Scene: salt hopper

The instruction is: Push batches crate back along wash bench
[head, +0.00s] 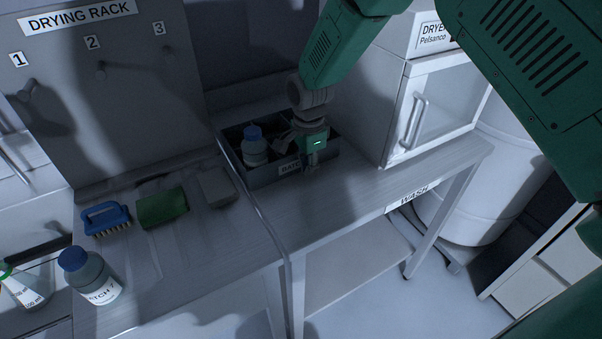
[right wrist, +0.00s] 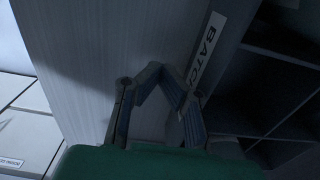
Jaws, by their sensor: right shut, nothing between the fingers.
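The batches crate (head: 262,180) is a dark grey box with dividers near the back of the wash bench (head: 345,205). A blue-capped bottle (head: 255,150) stands in its left part. My right gripper (head: 312,164) is shut and empty at the crate's front side, by its label. In the right wrist view the fingertips (right wrist: 155,72) meet just beside the crate's labelled wall (right wrist: 225,30); I cannot tell whether they touch it. The crate's right part is partly hidden by my gripper. My left gripper is not in view.
A white dryer cabinet (head: 425,100) stands right of the crate. At left are the drying rack (head: 120,110), a blue brush (head: 106,217), a green sponge (head: 162,207) and a blue-capped bottle (head: 92,278). The bench front is clear.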

